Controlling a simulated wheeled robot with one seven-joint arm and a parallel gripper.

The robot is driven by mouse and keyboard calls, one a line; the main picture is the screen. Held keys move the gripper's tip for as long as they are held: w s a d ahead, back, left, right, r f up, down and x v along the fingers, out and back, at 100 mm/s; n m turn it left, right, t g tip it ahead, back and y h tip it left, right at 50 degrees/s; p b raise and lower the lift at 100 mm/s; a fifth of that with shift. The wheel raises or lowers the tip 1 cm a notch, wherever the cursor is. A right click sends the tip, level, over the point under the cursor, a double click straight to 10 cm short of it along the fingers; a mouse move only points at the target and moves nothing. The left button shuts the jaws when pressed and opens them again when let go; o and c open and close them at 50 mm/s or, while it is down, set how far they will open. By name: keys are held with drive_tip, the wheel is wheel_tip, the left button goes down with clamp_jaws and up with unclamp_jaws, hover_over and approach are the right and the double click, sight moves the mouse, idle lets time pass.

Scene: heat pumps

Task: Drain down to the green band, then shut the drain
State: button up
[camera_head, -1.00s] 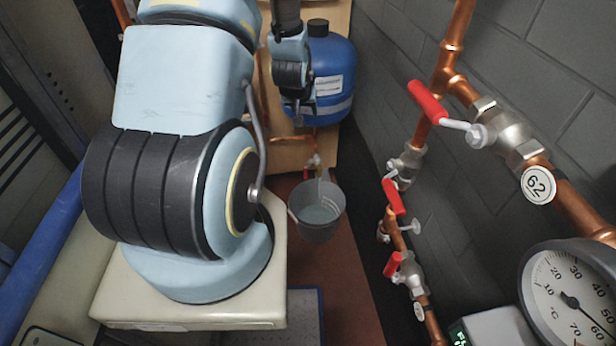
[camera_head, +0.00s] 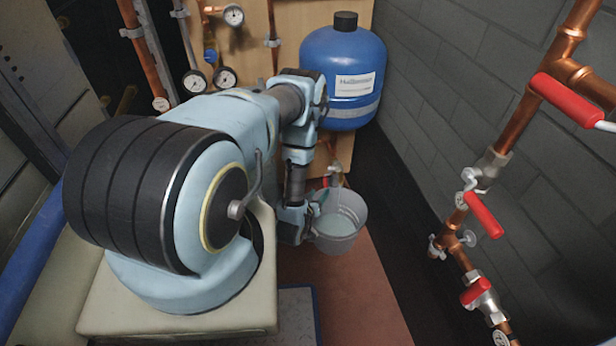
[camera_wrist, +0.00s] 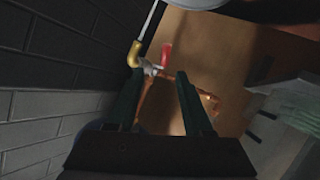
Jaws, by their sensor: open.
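The drain valve (camera_wrist: 150,69) is in the wrist view, with a brass outlet (camera_wrist: 135,54) and a red handle (camera_wrist: 166,54). A pale stream of water (camera_wrist: 149,20) runs from the outlet towards the bucket. In the head view the stream falls into a grey metal bucket (camera_head: 343,240) with liquid in it. My gripper (camera_wrist: 157,76) is open and empty, its fingertips just short of the valve and either side of it in the picture. Small gauges (camera_head: 195,82) and (camera_head: 225,78) are on the back board; no green band can be made out.
A blue tank (camera_head: 342,75) stands above and behind the bucket. Copper pipes with red lever valves (camera_head: 484,215) run along the right wall. Another gauge (camera_head: 234,15) is at the top. The reddish floor (camera_head: 350,290) in front of the bucket is clear.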

sight(325, 183)
drive_tip(key=x, duration=1)
drive_tip(key=shift+w+a+f, duration=0.25)
drive_tip(key=shift+w, duration=0.15)
clamp_jaws()
